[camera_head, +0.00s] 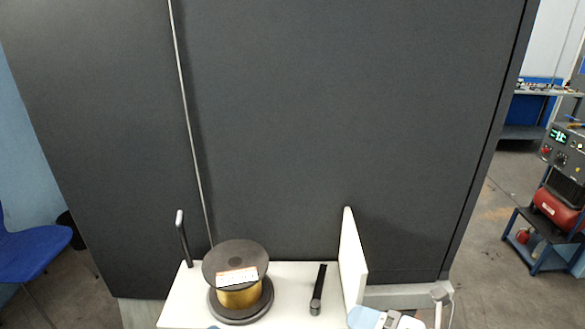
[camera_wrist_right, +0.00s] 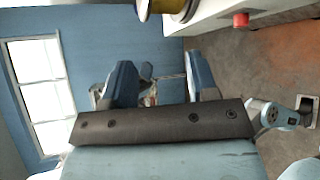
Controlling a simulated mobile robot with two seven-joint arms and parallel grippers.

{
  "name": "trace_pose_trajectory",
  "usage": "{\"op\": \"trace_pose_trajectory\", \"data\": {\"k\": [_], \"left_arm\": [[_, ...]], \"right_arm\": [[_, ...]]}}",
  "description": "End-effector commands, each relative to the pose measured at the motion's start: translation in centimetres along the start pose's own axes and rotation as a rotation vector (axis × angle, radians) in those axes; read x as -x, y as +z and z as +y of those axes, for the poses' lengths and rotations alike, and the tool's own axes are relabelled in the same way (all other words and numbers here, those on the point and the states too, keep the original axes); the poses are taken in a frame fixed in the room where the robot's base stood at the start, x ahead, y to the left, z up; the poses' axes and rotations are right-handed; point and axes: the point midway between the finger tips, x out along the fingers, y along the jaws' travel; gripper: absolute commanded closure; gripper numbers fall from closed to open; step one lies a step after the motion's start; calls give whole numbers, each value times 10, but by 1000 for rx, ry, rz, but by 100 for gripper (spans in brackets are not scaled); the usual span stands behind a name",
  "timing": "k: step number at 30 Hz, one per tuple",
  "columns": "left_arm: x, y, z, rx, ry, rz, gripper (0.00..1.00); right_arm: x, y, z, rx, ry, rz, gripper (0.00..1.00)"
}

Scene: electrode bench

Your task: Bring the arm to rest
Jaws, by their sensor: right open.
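My right gripper (camera_wrist_right: 160,82) shows in the wrist view with its two blue fingers spread apart and nothing between them. It is off the bench, with the floor and a blue wall behind it. A pale blue and white piece of my own arm (camera_head: 378,318) shows at the bottom edge of the head view, but no fingers show there. My left gripper is in neither view.
A white bench (camera_head: 292,283) carries a spool of gold wire (camera_head: 238,297), black posts and an upright white panel (camera_head: 352,262). A large dark partition (camera_head: 340,120) stands behind. A blue chair (camera_head: 30,248) is left; a red machine (camera_head: 560,208) is right.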

Motion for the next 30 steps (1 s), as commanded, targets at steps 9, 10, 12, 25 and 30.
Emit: {"op": "trace_pose_trajectory", "data": {"k": [9, 10, 12, 25, 30], "left_arm": [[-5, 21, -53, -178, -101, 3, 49], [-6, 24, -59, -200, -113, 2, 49], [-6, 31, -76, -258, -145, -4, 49], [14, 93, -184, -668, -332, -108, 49], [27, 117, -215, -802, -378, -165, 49]], "right_arm": [[-3, -20, 9, -315, 361, 34, 46], [-2, -19, 8, -365, 398, 25, 46], [1, -16, 2, -496, 481, -11, 46], [17, -22, -170, -1542, 496, -506, 46], [22, -72, -245, -1891, 283, -650, 46]]}}
